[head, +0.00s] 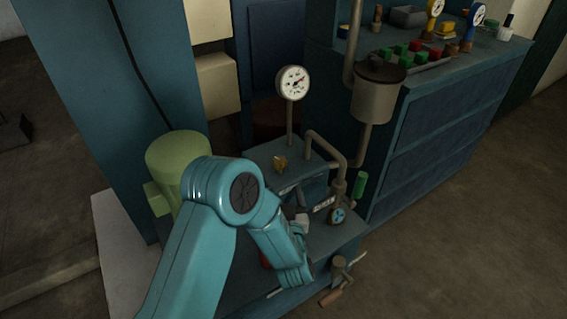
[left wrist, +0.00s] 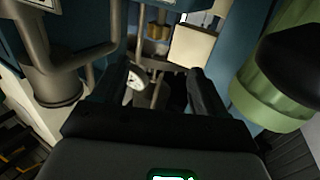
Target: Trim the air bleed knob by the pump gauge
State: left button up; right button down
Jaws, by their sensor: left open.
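The pump gauge (head: 292,82) is a round white dial on a thin post. A small brass-coloured knob (head: 280,163) sits on the blue-grey ledge below it; it looks like the air bleed knob, but I cannot read a label. My left arm reaches over the unit, and its link hides much of the left gripper (head: 298,216), which is below and a little right of the knob. In the left wrist view the gripper (left wrist: 155,76) is open, with a white dial (left wrist: 135,82) and a brass piece (left wrist: 157,31) beyond the fingers. Nothing shows held. My right gripper is out of view.
A pale green cylinder (head: 178,157) stands left of the ledge. A bent pipe (head: 337,148) and a hanging grey pot (head: 378,92) crowd the right. A small blue-faced wheel (head: 337,215) sits lower right. The floor at right is clear.

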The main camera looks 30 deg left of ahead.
aim_at(279, 156)
pick_arm(q)
jog(key=b+x, duration=0.2)
jog(key=x, duration=1.4)
jog(key=shift+w+d+f, duration=0.1)
jog(key=shift+w+f, duration=0.05)
jog(key=c, duration=1)
